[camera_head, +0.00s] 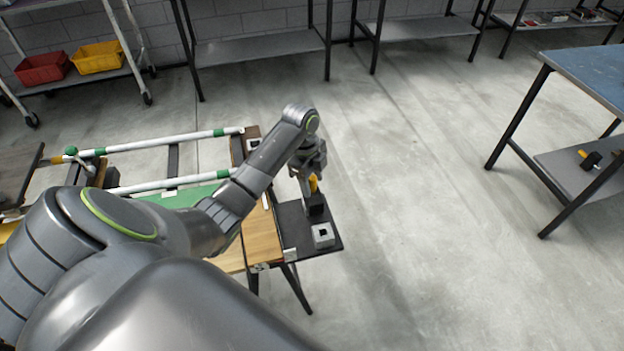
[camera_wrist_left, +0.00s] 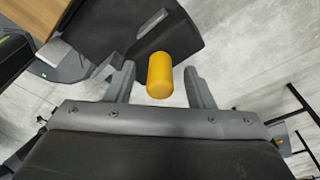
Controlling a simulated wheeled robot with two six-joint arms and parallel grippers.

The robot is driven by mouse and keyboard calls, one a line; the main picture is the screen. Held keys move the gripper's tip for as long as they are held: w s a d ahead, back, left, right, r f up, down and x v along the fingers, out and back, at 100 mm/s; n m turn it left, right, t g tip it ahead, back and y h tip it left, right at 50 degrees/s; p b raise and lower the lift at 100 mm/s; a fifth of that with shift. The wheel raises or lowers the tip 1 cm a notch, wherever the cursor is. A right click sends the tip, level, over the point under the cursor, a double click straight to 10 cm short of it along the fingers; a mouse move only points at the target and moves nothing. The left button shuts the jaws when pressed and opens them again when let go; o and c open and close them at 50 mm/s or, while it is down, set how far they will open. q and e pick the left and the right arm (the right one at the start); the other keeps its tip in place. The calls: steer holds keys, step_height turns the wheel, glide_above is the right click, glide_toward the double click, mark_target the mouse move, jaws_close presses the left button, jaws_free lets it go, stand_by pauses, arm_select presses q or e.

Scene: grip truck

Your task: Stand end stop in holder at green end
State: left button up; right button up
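The end stop has a yellow handle (camera_head: 313,184) on a black block (camera_head: 316,205). It stands on a dark side shelf (camera_head: 296,226) at the end of the bench. My left gripper (camera_head: 308,177) is above it, pointing down. In the left wrist view the yellow handle (camera_wrist_left: 160,75) lies between the two fingers of the left gripper (camera_wrist_left: 161,85), with a gap on each side. A grey holder (camera_head: 323,241) with a square opening sits on the same shelf, nearer the camera. My right gripper is not in view.
White rails (camera_head: 160,144) with green bands lie along the bench at left. A blue-topped table (camera_head: 590,72) stands at right, with a yellow-and-black item (camera_head: 590,158) on its lower shelf. Red (camera_head: 42,68) and yellow bins (camera_head: 97,57) are at back left. The middle floor is clear.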

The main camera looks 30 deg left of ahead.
arm_select(q)
step_height(320, 180, up, 17)
steer(key=a+p, duration=0.2)
steer(key=p, duration=0.5)
steer(key=shift+a+p, duration=0.3)
steer(key=shift+s, duration=0.1)
